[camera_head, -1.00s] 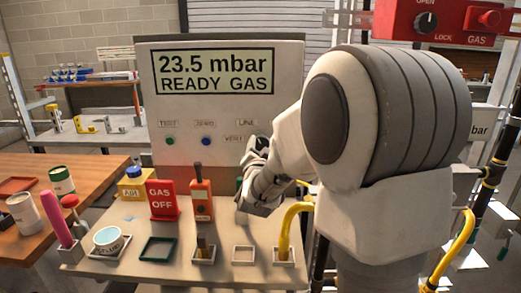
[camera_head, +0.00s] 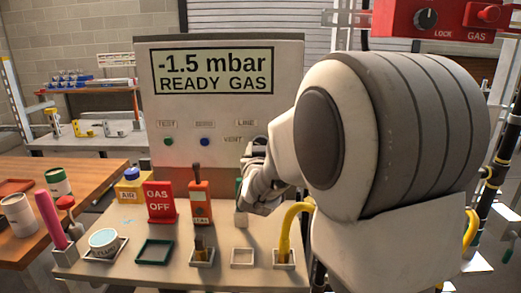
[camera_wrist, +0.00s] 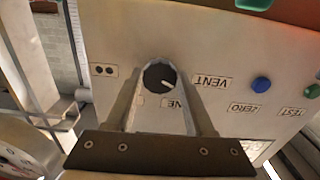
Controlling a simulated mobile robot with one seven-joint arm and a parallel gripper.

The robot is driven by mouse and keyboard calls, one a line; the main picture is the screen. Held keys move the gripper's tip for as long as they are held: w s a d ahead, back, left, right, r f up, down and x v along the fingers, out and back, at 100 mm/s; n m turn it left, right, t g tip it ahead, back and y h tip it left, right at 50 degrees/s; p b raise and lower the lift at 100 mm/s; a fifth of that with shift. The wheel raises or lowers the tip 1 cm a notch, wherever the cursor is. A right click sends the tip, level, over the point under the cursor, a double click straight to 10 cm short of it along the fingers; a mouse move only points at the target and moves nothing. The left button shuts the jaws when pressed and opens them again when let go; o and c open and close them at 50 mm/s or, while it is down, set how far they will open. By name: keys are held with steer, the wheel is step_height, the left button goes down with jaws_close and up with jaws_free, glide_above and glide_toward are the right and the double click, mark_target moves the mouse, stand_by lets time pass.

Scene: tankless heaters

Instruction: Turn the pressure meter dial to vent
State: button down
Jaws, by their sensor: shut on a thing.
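The pressure meter (camera_head: 285,105) is a grey upright panel whose screen (camera_head: 213,70) reads "-1.5 mbar READY GAS". Its dark round dial (camera_wrist: 156,77) with a white pointer mark shows in the wrist view, beside the VENT label (camera_wrist: 212,82) and a partly hidden LINE label. The pointer mark slants right and slightly down, between the two labels. My gripper (camera_wrist: 160,68) is shut on the dial, with one finger on each side. In the head view my gripper (camera_head: 258,145) is at the panel's right side and hides the dial.
A bench below the panel holds a red GAS OFF sign (camera_head: 160,201), an orange handheld device (camera_head: 200,203), a yellow hooked pipe (camera_head: 290,230) and empty square holders (camera_head: 155,251). A red gas box (camera_head: 450,18) hangs at upper right. A wooden table (camera_head: 95,180) stands at left.

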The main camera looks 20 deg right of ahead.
steer(key=shift+r, duration=0.1)
stand_by(0.4)
steer(key=shift+c, duration=1.3)
jaws_free()
steer(key=b+v, duration=0.4)
steer(key=v, duration=1.3)
steer(key=shift+s, duration=0.15)
steer(key=shift+n, duration=0.3)
